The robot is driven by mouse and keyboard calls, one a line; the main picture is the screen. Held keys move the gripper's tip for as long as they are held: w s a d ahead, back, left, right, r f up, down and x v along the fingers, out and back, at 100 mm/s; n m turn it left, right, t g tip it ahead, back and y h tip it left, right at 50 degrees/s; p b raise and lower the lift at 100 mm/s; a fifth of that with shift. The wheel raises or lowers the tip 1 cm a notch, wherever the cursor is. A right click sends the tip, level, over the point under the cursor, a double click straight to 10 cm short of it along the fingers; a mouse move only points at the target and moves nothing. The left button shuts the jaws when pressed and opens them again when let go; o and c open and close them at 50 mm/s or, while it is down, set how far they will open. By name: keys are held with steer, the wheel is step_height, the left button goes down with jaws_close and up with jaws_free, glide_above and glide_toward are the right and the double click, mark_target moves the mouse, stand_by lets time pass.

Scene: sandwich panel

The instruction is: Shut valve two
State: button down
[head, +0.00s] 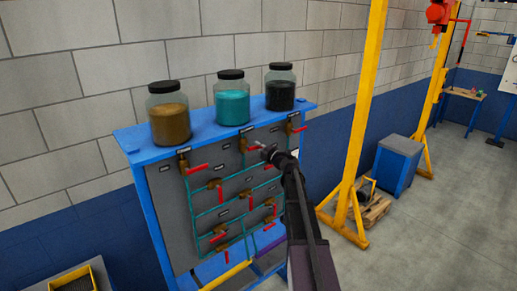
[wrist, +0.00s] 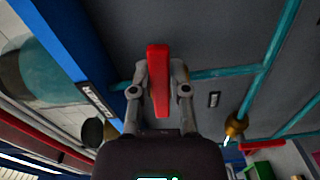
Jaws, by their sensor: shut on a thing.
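The grey panel (head: 165,215) carries several brass valves with red lever handles on teal pipes. My gripper (head: 262,147) reaches the top middle valve (head: 243,145), below the turquoise jar. In the wrist view my gripper (wrist: 159,75) is shut on the red handle (wrist: 158,55), one finger on each side. The handle lies across the teal pipe (wrist: 215,73) there. A label (wrist: 96,100) sits beside it, but I cannot read its number. The valve body is hidden behind the handle and fingers in the wrist view.
Jars of brown (head: 170,122), turquoise (head: 232,105) and black (head: 280,92) stuff stand on the blue shelf (head: 205,127). Another top valve handle (head: 300,129) is close to the right.

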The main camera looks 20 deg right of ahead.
steer(key=c, duration=0.6)
jaws_free()
steer(key=shift+s, duration=0.1)
steer(key=v, duration=1.2)
